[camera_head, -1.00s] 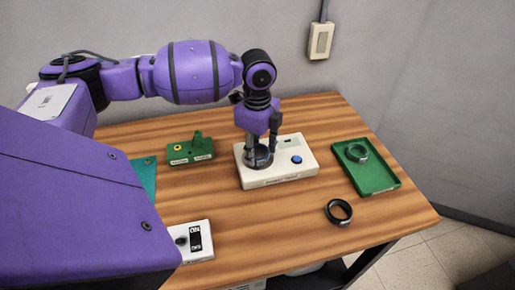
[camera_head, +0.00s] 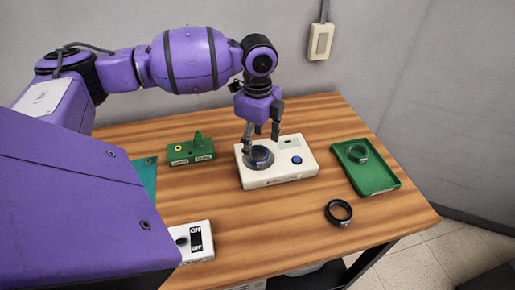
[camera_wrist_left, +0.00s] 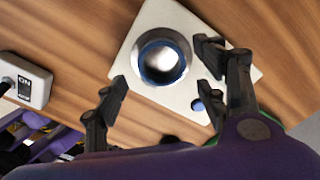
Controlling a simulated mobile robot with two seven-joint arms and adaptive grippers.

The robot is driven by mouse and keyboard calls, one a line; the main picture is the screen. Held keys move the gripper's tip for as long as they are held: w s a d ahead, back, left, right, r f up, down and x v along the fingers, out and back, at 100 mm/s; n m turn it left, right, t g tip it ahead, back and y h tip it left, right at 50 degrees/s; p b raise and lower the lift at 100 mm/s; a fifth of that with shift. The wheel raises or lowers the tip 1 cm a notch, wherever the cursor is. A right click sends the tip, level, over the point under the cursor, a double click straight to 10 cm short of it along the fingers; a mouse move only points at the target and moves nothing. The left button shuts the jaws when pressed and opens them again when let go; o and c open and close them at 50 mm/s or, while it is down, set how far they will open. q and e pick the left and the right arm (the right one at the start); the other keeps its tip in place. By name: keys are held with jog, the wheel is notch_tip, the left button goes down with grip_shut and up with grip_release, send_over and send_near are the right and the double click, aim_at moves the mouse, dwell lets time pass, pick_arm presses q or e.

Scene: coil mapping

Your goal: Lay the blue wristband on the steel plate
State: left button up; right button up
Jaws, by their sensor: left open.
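The blue wristband (camera_head: 262,157) lies flat on the round steel plate (camera_wrist_left: 163,62) on top of a white box (camera_head: 283,178). In the left wrist view the blue wristband (camera_wrist_left: 181,47) shows as a ring with the shiny plate visible inside it. My left gripper (camera_head: 262,138) is open just above the plate. Its fingers stand apart on either side of the wristband, and nothing is held between them. The left gripper (camera_wrist_left: 164,72) also shows open in the wrist view. My right gripper is not in view.
A black wristband (camera_head: 339,212) lies on the wooden table at the front right. A green tray (camera_head: 378,183) holds a green wristband (camera_head: 357,153). A green block (camera_head: 190,152) and a white ON/OFF switch box (camera_head: 197,241) stand to the left. The front middle of the table is clear.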

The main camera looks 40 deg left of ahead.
aim_at(258, 158)
pick_arm(q)
notch_tip(258, 158, up, 9)
jog(key=shift+f, duration=0.2)
